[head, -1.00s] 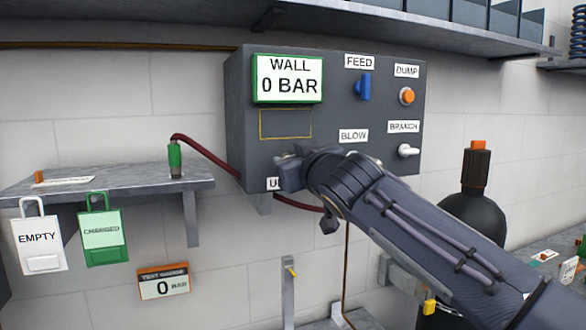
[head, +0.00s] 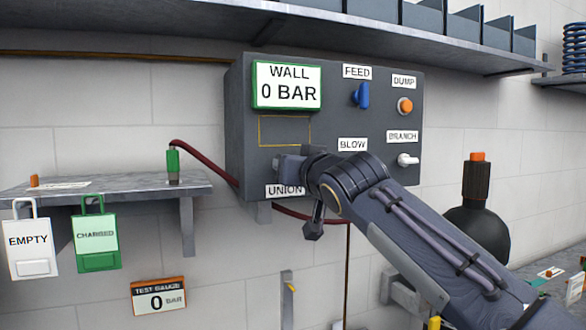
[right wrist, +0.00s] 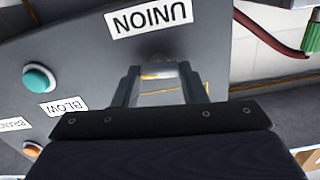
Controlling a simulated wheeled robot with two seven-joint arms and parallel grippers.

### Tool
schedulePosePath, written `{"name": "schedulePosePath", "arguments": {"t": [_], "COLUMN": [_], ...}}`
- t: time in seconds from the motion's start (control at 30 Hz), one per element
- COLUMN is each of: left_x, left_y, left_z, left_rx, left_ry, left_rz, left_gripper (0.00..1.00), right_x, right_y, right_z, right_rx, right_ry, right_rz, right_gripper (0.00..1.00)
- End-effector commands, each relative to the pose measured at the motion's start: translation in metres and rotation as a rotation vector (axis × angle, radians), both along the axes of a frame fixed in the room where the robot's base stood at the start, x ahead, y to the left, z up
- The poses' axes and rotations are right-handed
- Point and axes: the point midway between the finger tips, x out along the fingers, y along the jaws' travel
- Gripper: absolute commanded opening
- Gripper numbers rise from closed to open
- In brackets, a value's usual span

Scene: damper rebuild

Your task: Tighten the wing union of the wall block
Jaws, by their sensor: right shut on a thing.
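The wall block (head: 238,130) is a dark grey box on the wall with a green-framed display (head: 287,84) reading WALL 0 BAR. The UNION label (head: 285,191) is at its lower left; it shows upside down in the right wrist view (right wrist: 151,18). My right gripper (head: 283,165) is at the block's face just above this label. In the right wrist view, its fingers (right wrist: 160,77) are shut on the wing union (right wrist: 159,73), of which only a small, partly brassy piece shows between them. In the head view the gripper hides the union. My left gripper is not in view.
The block also carries a blue feed handle (head: 361,95), orange dump button (head: 405,106), white branch lever (head: 408,160) and teal blow button (right wrist: 40,77). A dark red hose (head: 210,160) runs to a green fitting on the left shelf (head: 110,190). A black bottle (head: 478,215) stands right.

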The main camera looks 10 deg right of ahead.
Motion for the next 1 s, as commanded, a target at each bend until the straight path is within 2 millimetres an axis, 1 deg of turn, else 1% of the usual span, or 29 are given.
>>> {"name": "schedulePosePath", "arguments": {"t": [0.1,0.13,0.3,0.57,0.67,0.8,1.0], "left_x": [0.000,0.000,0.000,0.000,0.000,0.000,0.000], "left_y": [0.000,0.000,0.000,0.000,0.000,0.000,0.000], "left_z": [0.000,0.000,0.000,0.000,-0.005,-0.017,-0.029], "left_rx": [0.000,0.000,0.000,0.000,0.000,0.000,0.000], "left_ry": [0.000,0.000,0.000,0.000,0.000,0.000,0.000], "left_rz": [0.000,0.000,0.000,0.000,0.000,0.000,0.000], "left_gripper": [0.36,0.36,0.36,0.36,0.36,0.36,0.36], "right_x": [0.000,0.000,0.000,-0.001,-0.007,-0.029,-0.062], "right_y": [0.000,0.000,0.000,0.000,-0.001,-0.006,-0.012], "right_z": [0.000,0.000,0.000,0.000,-0.001,-0.003,-0.002], "right_rx": [0.000,-0.001,-0.001,-0.001,-0.001,0.001,0.000], "right_ry": [0.001,0.001,0.000,0.000,-0.001,-0.003,-0.003], "right_rz": [0.000,0.000,0.000,0.000,0.001,0.002,0.002], "right_gripper": [0.15,0.39,0.60,0.60,0.60,0.60,0.60]}}
